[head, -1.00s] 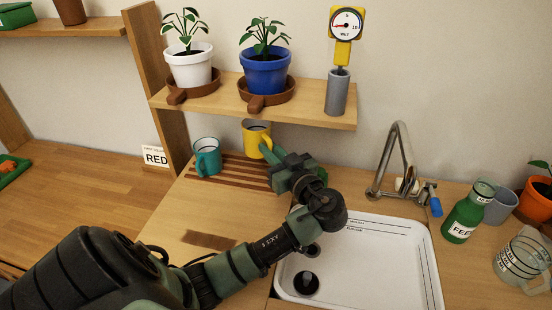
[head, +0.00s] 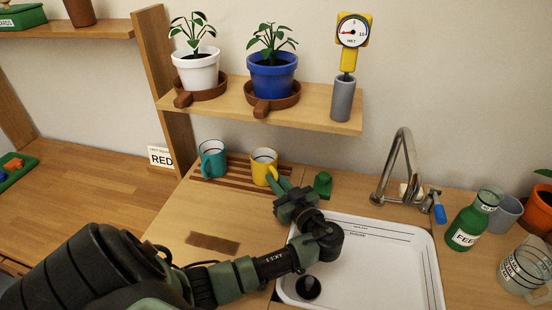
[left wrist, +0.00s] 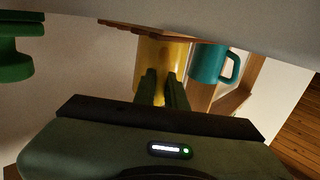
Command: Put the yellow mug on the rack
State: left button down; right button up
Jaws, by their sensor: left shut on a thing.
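The yellow mug (head: 264,165) is upright at the right part of the slatted wooden rack (head: 208,172); I cannot tell whether its base touches the slats. My left gripper (head: 272,180) is shut on the yellow mug at its near side. In the left wrist view the fingers (left wrist: 162,85) lie against the yellow mug (left wrist: 160,62), and its handle is hidden. A teal mug (head: 212,160) stands on the rack to the left, apart from the yellow one. It also shows in the left wrist view (left wrist: 209,63). My right gripper is not in view.
A shelf (head: 320,118) with a white pot (head: 198,75), a blue pot (head: 271,80) and a gauge (head: 351,30) overhangs behind the rack. A green object (head: 323,183) stands right of the gripper. The sink (head: 385,265) and tap (head: 400,160) are to the right.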

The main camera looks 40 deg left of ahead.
pick_arm(q)
jog(key=c, duration=1.5)
grip_release()
jog(key=shift+o, duration=0.2)
jog(key=shift+d, duration=0.1)
jog(key=v, duration=0.7)
jog(key=shift+b, duration=0.4)
jog(key=shift+s+d, duration=0.1)
jog(key=shift+d, duration=0.05)
jog(key=shift+r, duration=0.15)
